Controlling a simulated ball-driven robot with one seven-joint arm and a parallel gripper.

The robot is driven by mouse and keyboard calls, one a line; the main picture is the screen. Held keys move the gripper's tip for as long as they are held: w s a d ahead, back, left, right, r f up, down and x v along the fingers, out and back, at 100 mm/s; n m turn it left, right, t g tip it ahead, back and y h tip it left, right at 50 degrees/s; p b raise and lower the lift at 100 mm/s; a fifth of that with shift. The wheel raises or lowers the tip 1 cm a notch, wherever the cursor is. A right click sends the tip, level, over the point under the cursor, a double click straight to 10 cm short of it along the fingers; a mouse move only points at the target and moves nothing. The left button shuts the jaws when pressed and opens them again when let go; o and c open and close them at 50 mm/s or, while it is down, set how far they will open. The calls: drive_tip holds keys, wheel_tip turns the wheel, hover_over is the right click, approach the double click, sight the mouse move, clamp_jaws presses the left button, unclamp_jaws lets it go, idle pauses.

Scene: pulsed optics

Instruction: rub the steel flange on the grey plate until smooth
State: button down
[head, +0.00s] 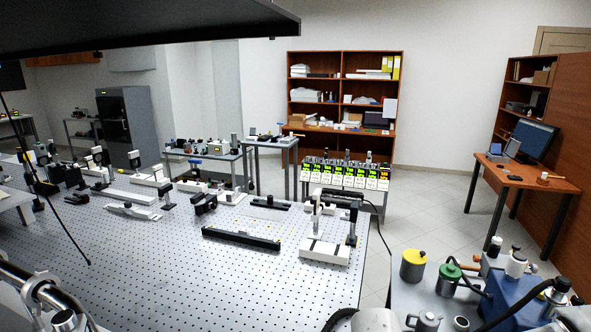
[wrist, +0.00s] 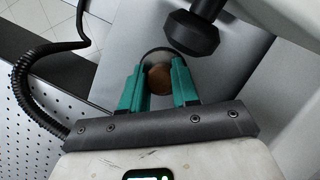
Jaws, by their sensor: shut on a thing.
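In the wrist view, my gripper (wrist: 158,75) has two green fingers standing on either side of a round piece with a brown face (wrist: 158,79), and is shut on it. A thin dark curved rim (wrist: 157,49) shows just beyond the fingertips. I cannot tell whether this piece is the steel flange; no steel face shows clearly. A smooth grey surface (wrist: 118,58) lies behind the fingers, and I cannot tell whether it is the grey plate or whether the piece touches it. My gripper is not in the head view.
A black knob-like part (wrist: 192,34) stands close beyond the fingers. A black ribbed hose (wrist: 32,98) runs at the left. In the head view, a yellow-lidded can (head: 413,265) and a green-lidded can (head: 449,280) stand lower right, beside the perforated optical table (head: 200,275).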

drive_tip(key=shift+r+p, duration=2.75)
drive_tip(key=shift+r, duration=0.3)
wheel_tip(320, 180, up, 12)
drive_tip(key=shift+r, duration=0.15)
drive_tip(key=s+d, duration=0.2)
drive_tip(key=d, duration=0.6)
drive_tip(key=s+d, duration=0.3)
drive_tip(key=d, duration=0.6)
drive_tip(key=shift+s, duration=0.3)
drive_tip(key=shift+d, duration=0.1)
